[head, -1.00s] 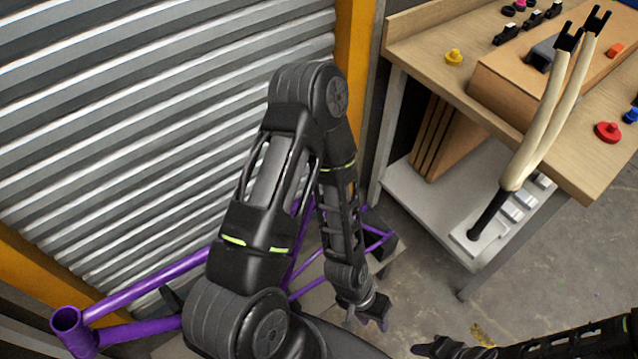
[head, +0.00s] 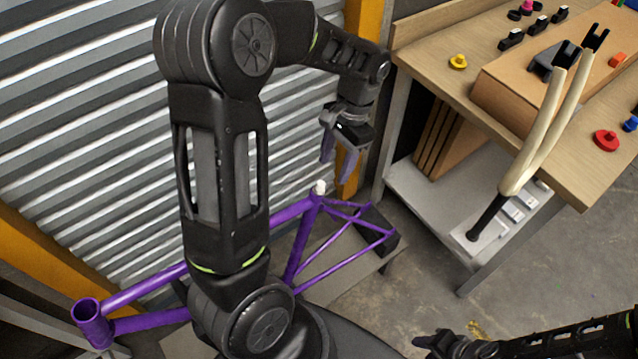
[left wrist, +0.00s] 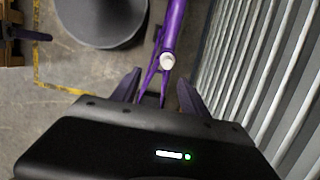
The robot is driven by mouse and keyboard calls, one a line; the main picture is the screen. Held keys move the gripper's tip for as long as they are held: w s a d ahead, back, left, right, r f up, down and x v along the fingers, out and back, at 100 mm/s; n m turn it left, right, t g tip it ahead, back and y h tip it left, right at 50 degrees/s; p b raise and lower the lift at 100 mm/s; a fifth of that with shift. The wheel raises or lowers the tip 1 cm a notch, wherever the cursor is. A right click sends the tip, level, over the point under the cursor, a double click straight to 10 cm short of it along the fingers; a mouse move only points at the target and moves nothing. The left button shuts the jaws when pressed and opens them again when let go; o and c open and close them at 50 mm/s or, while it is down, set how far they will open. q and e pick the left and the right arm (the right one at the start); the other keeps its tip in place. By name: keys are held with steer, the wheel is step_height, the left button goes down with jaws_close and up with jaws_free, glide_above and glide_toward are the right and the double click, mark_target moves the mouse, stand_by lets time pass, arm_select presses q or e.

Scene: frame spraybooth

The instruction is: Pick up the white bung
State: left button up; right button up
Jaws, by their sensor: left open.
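The white bung (head: 319,188) sits at the top end of the purple frame's seat tube in the head view. It also shows in the left wrist view (left wrist: 167,61) as a white round end on the purple tube. My left gripper (head: 337,166) is open and empty, above the bung and apart from it, with its fingers pointing down. In the left wrist view the bung lies ahead of the two fingertips (left wrist: 160,82), roughly between them. My right gripper (head: 432,343) shows only partly at the bottom edge of the head view; its jaws are unclear.
The purple frame (head: 290,212) stands on a low bench (head: 345,262) beside a corrugated metal wall (head: 90,120). A wooden workbench (head: 440,50) at the right carries a yellow bung (head: 458,62), a red bung (head: 606,141) and a cardboard box (head: 500,95). Bare floor lies between.

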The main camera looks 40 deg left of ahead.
mark_target(320, 183)
arm_select(q)
steer(key=shift+s+a+r, duration=0.2)
steer(key=shift+a+r, duration=0.3)
steer(key=shift+r, duration=0.3)
steer(key=shift+f, duration=0.1)
steer(key=shift+x, duration=1.25)
steer(key=shift+s, duration=0.1)
steer(key=x, duration=0.2)
steer(key=p+x, duration=0.1)
steer(key=x, duration=0.1)
steer(key=shift+s+a, duration=0.2)
steer(key=shift+a, duration=0.05)
steer(key=shift+s+f, duration=0.1)
steer(key=shift+f, duration=0.4)
